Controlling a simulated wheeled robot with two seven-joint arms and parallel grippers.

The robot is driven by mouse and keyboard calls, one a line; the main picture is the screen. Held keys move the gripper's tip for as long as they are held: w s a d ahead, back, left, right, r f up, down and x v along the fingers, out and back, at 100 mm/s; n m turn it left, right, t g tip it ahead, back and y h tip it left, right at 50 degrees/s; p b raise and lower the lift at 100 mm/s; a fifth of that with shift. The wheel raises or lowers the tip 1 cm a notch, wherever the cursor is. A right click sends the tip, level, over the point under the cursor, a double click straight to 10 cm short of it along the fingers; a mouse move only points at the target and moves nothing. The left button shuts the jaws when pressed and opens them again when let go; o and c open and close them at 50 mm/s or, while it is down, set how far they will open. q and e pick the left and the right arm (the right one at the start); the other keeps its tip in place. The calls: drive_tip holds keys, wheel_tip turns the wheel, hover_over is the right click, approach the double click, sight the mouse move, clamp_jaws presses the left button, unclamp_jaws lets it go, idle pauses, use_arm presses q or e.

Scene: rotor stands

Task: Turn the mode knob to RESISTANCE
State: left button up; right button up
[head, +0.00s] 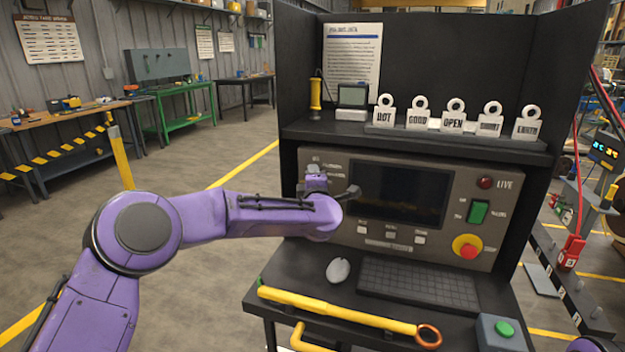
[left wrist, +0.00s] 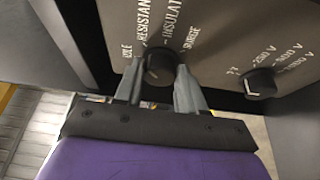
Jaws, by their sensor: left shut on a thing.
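The mode knob (left wrist: 160,66) is a round dark knob on the grey panel (left wrist: 220,45) in the left wrist view. The labels IDLE, RESISTANCE, INSULATION and SURGE fan out around it. I cannot tell for certain which label its pointer faces. My left gripper (left wrist: 161,88) has one grey finger on each side of the knob and is shut on it. In the head view my left gripper (head: 317,181) is at the upper left of the tester panel (head: 462,205) and hides the knob. My right gripper is not in view.
A second knob (left wrist: 260,82) with voltage labels sits close to the right in the wrist view. The panel has a dark screen (head: 398,192), a green switch (head: 479,211) and a red stop button (head: 467,250). A yellow-handled tool (head: 335,309) lies on the shelf below.

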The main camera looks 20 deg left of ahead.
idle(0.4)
use_arm(q)
drive_tip(key=o, duration=1.1)
drive_tip(key=shift+a, duration=0.1)
drive_tip(key=shift+c, duration=0.2)
drive_tip(key=shift+s, duration=0.15)
drive_tip(key=b+v, duration=0.2)
drive_tip(key=v, duration=0.8)
drive_tip(key=shift+s+b, duration=0.2)
drive_tip(key=shift+b, duration=0.2)
